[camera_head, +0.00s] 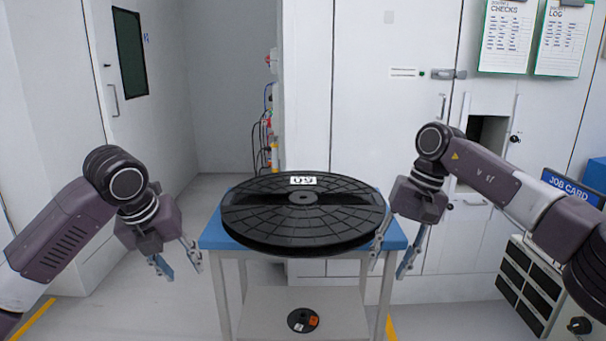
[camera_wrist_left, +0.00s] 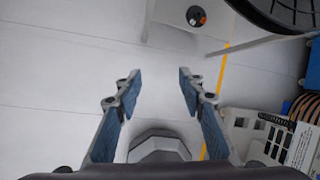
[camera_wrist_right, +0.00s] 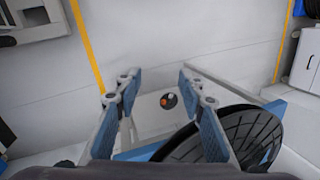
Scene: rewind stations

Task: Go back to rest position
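My left gripper (camera_head: 178,268) hangs left of the blue-topped table, open and empty, with its fingers pointing down. In the left wrist view its two blue-padded fingers (camera_wrist_left: 155,85) are apart with only floor between them. My right gripper (camera_head: 392,268) is at the table's right side, open, with its fingers pointing down. In the right wrist view its fingers (camera_wrist_right: 157,82) are apart with nothing held between them. A large black round reel (camera_head: 300,228) with a white "09" label lies flat on the table. The right gripper's near finger overlaps the reel's right edge in the head view; I cannot tell contact.
The table (camera_head: 222,240) has a blue top and a lower shelf (camera_head: 262,312) with a small black disc (camera_head: 303,320). A drawer unit (camera_head: 528,285) stands at the right, by a blue "JOB CARD" sign (camera_head: 572,186). White cabinets (camera_head: 385,110) line the back. Floor at left is clear.

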